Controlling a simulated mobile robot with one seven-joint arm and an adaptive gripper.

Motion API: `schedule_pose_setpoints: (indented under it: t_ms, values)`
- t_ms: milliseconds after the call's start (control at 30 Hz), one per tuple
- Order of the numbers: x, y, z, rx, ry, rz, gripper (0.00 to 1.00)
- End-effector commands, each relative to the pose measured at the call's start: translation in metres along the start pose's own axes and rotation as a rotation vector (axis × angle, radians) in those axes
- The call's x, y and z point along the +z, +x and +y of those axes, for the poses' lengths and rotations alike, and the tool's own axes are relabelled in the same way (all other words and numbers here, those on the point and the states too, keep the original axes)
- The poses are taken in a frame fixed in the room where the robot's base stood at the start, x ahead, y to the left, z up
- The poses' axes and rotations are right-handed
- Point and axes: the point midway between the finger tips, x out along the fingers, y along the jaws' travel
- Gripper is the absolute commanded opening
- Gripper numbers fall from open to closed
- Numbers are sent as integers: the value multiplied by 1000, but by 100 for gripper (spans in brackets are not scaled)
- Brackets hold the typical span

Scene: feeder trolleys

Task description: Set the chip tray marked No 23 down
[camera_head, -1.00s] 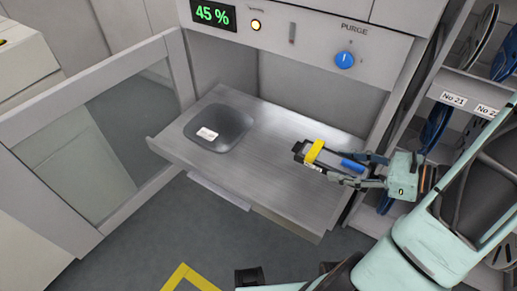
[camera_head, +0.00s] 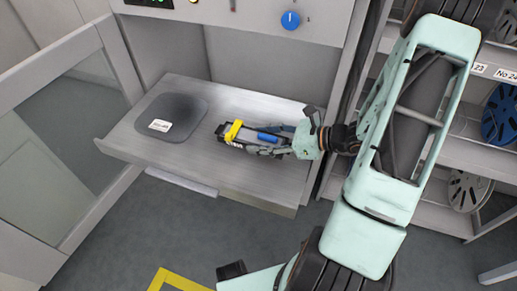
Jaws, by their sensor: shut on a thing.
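My gripper (camera_head: 274,140) is shut on a dark, narrow thing with a yellow band (camera_head: 233,131) near its far end and a blue part between the fingers. I take it for the chip tray; no number can be read on it. It is over the right half of a pulled-out metal shelf (camera_head: 205,165), pointing left and lying about level. I cannot tell whether it touches the shelf. A dark grey rounded pad (camera_head: 185,110) with a small white label (camera_head: 159,125) lies on the left of the shelf, apart from the held thing.
An open door with a clear panel (camera_head: 65,130) stands left of the shelf. The cabinet front with a blue knob (camera_head: 290,20) is above. At right is a rack (camera_head: 455,150) with reels and labels 23 and No 24. Bare shelf lies between the pad and the held thing.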

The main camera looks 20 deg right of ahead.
Motion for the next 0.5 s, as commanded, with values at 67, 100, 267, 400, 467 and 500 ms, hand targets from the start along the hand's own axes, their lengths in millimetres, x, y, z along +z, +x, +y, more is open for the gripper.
schedule_pose_setpoints:
  t_ms: [67,100,267,400,467,500]
  values:
    - [-3,5,0,2,-1,-2,21]
    - [-5,9,0,3,0,-2,21]
    - [-28,22,-1,1,2,-3,21]
    - [-34,24,-1,0,0,-2,21]
    - [-33,23,-2,0,-1,-2,21]
    - [-33,23,-2,0,-1,-2,21]
